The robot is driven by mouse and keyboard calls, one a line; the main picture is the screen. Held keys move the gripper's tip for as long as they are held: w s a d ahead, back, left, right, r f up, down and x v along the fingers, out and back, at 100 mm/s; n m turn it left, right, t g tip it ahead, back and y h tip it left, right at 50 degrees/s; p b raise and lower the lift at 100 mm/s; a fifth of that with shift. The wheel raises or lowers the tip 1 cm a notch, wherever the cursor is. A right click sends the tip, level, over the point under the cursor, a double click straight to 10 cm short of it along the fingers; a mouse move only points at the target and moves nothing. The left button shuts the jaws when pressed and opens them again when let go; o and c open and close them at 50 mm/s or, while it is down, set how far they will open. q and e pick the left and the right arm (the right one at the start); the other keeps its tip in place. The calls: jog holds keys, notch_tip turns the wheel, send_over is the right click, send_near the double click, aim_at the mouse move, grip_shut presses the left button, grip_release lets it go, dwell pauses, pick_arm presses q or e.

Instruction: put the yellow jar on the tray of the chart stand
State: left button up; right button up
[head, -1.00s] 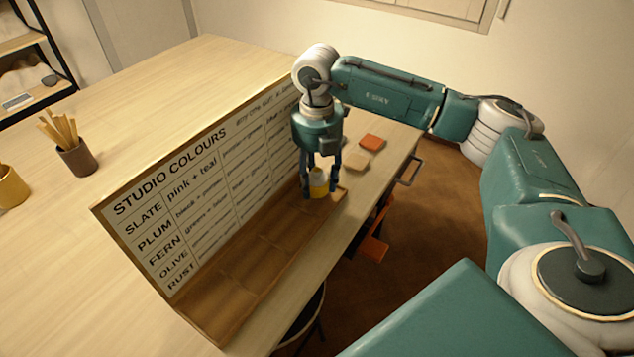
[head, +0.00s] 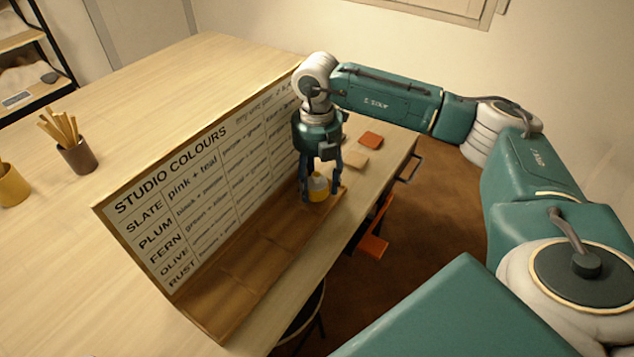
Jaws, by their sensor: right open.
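The yellow jar (head: 317,193), with a pale top, stands at the far right end of the wooden tray (head: 240,277) of the chart stand. The stand's board (head: 205,185) is headed "STUDIO COLOURS" and rises behind the tray. My right gripper (head: 320,196) points down over the jar, with its fingers open on either side of it. Whether a fingertip touches the jar I cannot tell. The gripper partly hides the jar and the far end of the board. My left gripper is out of view.
An orange tile (head: 370,140) and a tan tile (head: 355,159) lie on the table (head: 150,110) beyond the gripper. A brown cup of sticks (head: 78,158) and a yellow mug (head: 12,186) stand behind the board. An orange stool (head: 374,246) is below the table edge.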

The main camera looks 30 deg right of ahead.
notch_tip(320, 180, up, 11)
jog(key=shift+f+b, duration=0.1)
jog(key=shift+b, duration=0.9)
jog(key=shift+r, duration=0.55)
